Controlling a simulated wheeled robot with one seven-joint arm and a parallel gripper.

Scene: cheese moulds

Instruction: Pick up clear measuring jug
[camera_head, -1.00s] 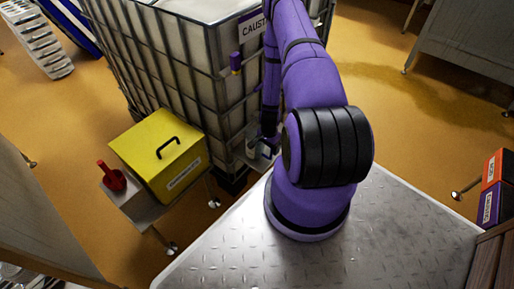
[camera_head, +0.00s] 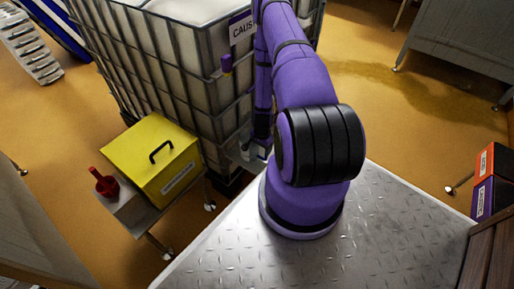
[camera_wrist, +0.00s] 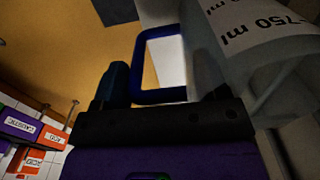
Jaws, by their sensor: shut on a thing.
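The clear measuring jug (camera_wrist: 265,75) fills the upper right of the wrist view, with a white label reading 750 ml. Its blue handle (camera_wrist: 160,97) stands between the dark fingers of my gripper (camera_wrist: 160,82). My gripper is shut on the jug; the exact contact is dark and hard to make out. In the head view, a small part of the jug (camera_head: 251,152) shows low beside the caged tank, and my arm hides most of the gripper.
A caged tank (camera_head: 185,75) marked CAUS... stands close behind my gripper. A yellow box (camera_head: 150,165) and a red object (camera_head: 104,184) sit on a low stand to the left. Orange and purple boxes (camera_head: 484,197) are at the right. Open floor (camera_head: 400,135) lies right of my arm.

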